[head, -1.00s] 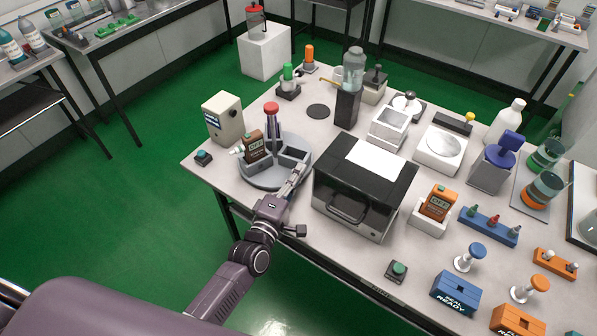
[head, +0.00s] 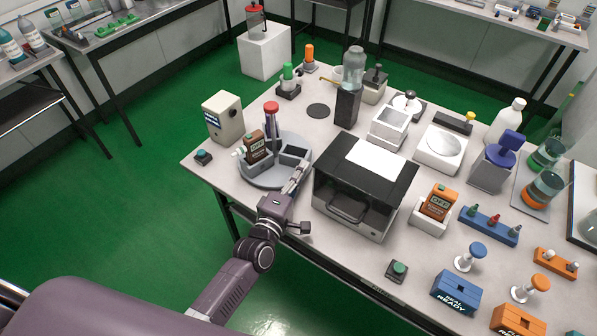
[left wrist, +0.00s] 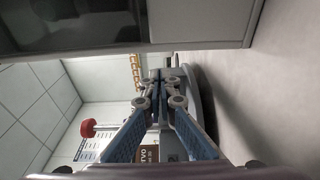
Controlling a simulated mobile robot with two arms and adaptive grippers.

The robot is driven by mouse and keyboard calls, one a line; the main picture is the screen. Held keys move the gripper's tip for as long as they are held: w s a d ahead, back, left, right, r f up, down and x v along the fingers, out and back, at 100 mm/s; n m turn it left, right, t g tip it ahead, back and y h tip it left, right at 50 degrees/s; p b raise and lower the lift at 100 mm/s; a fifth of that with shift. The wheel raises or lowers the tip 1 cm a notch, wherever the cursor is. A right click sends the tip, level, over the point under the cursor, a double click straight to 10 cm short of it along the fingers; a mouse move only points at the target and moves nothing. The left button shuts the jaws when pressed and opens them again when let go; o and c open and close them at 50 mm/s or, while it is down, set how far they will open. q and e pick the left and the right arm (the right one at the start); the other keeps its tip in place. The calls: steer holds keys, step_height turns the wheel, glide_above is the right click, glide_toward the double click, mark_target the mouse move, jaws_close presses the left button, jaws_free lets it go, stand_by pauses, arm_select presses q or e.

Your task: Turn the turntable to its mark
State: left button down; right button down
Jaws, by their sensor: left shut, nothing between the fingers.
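The grey round turntable (head: 262,178) sits at the table's left corner, with raised compartments. A brown handheld tester reading OFF (head: 254,147) and a red-topped upright piece (head: 271,108) stand on it. My left gripper (head: 299,176) is shut and empty at the turntable's right front edge, beside the black-topped machine. In the left wrist view, the closed fingertips (left wrist: 162,88) lie against or very near the turntable's grey side (left wrist: 190,78); I cannot tell if they touch. I cannot make out the turntable's mark. My right gripper is not in view.
The black-topped machine (head: 345,205) stands close to the right of my left gripper. A beige box with a screen (head: 223,117) and a teal button (head: 203,157) stand left of the turntable. An orange tester (head: 438,205) sits in a white holder farther right.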

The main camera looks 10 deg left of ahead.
arm_select(q)
steer(key=shift+w+d+b, duration=0.2)
steer(key=shift+w+d, duration=0.1)
steer(key=shift+w, duration=0.35)
steer(key=shift+w+d+b, duration=0.15)
steer(key=shift+w+d, duration=0.15)
steer(key=shift+w, duration=0.3)
steer(key=shift+w+d, duration=0.2)
steer(key=shift+w, duration=0.7)
